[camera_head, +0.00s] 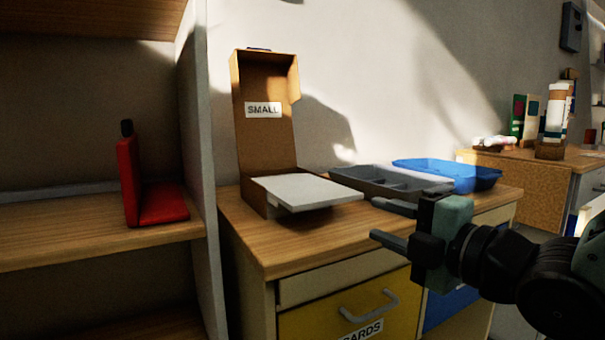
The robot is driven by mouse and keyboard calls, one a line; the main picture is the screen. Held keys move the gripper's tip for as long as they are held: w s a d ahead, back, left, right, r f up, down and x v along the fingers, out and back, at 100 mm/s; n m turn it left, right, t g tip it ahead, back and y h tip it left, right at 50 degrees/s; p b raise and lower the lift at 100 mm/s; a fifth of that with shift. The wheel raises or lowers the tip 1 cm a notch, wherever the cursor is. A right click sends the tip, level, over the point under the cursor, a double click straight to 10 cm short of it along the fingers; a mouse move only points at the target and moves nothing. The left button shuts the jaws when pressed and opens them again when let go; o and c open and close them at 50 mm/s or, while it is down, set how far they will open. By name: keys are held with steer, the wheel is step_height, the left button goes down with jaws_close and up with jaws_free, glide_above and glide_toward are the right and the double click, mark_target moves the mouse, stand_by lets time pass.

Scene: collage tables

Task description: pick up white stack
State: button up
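The white stack (312,191) is a flat white slab. It lies at the front of an open brown cardboard box (266,150) labelled SMALL, on the wooden cabinet top, and its front end juts out past the box. My gripper (384,222) is to the right of the white stack and nearer to me, apart from it. Its two fingers point left, are spread apart with a gap between them, and hold nothing. How the stack rests inside the box is partly hidden.
A grey divided tray (378,187) and a blue tray (478,176) sit right of the box. A red bookend-like object (150,195) stands on the left shelf (60,237). A white upright panel (196,130) divides shelf and cabinet. The wooden top (290,243) before the stack is clear.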

mark_target(331, 202)
steer(key=p+x, duration=0.6)
steer(key=p, duration=0.5)
steer(key=shift+w+a+p, duration=0.25)
steer(key=shift+p, duration=0.1)
steer(key=shift+p+x, duration=0.3)
steer(key=shift+x, duration=2.35)
steer(key=shift+a, duration=0.1)
jaws_close()
